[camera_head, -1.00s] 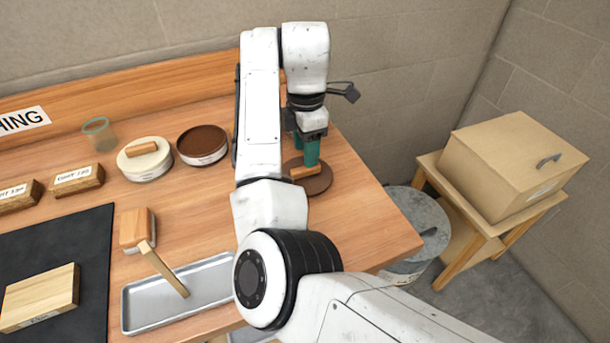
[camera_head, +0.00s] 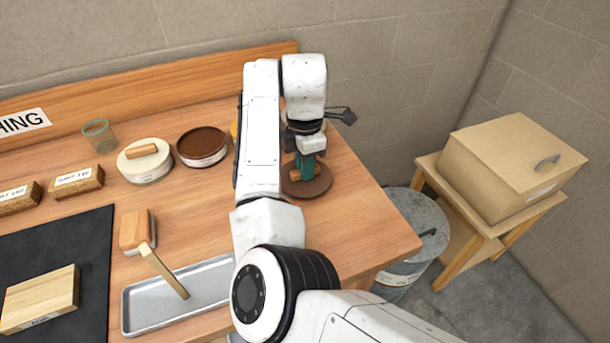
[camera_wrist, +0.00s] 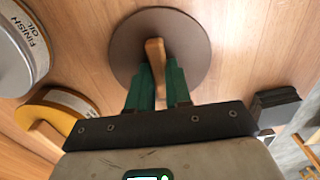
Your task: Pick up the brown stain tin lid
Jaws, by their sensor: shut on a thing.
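The brown stain tin lid (camera_head: 318,187) is a brown disc with a wooden bar handle, lying on the right part of the bench in the head view. In the wrist view the lid (camera_wrist: 190,32) is seen from above with its handle (camera_wrist: 155,58) crossing it. My gripper (camera_wrist: 159,84) has its green fingers shut on the wooden handle. In the head view my gripper (camera_head: 305,172) points down at the lid and partly hides it. The open brown stain tin (camera_head: 202,147) stands to the left, filled with dark brown.
A cream-lidded tin (camera_head: 146,165) stands left of the brown tin. A metal tray (camera_head: 205,288) with a brush lies in front. A bin (camera_head: 402,262) and a box on a small table (camera_head: 515,165) are off the bench's right edge. Other tins flank the lid.

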